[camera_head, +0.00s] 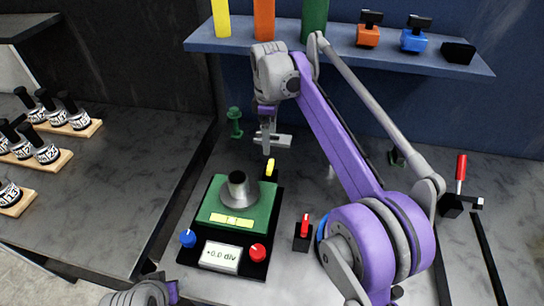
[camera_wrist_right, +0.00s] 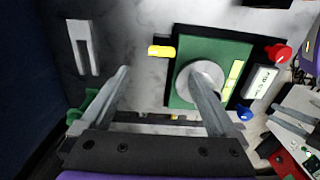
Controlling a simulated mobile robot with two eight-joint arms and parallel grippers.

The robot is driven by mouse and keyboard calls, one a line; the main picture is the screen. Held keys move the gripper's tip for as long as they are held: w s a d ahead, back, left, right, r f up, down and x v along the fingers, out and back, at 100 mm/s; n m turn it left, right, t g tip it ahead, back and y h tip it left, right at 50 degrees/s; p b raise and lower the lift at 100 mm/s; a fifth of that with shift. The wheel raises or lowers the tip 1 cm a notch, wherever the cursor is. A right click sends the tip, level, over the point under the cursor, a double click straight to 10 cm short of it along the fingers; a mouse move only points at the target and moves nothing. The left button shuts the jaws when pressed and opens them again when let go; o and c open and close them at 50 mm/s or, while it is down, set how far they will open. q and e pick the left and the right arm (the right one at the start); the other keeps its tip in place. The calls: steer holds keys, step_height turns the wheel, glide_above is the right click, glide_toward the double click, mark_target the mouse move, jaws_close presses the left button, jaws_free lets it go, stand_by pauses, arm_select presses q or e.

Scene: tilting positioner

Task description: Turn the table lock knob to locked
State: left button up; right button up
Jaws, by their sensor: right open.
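The positioner (camera_head: 212,215) has a green tilting table with a grey metal cylinder (camera_head: 238,190) on it. A yellow knob or lever (camera_head: 271,168) sticks out at its far right corner; it also shows in the right wrist view (camera_wrist_right: 161,51). A blue knob (camera_head: 188,238) and a red knob (camera_head: 258,252) flank the display at the front. No label shows which one is the lock. My right gripper (camera_head: 267,148) is open and empty, above and beyond the yellow knob.
A red switch (camera_head: 305,226) stands right of the positioner. A red-handled lever (camera_head: 460,172) stands at far right. A blue shelf (camera_head: 340,55) spans the back. Stamp-like pieces on wooden trays are at left.

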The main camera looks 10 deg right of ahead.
mark_target(270, 165)
steer(key=f, duration=0.7)
steer(key=f+b, duration=0.1)
steer(key=f, duration=0.2)
steer(key=shift+s+f, duration=0.25)
arm_select(q)
steer(key=shift+s+f, duration=0.4)
steer(key=shift+f, duration=0.25)
arm_select(e)
steer(key=c, duration=1.4)
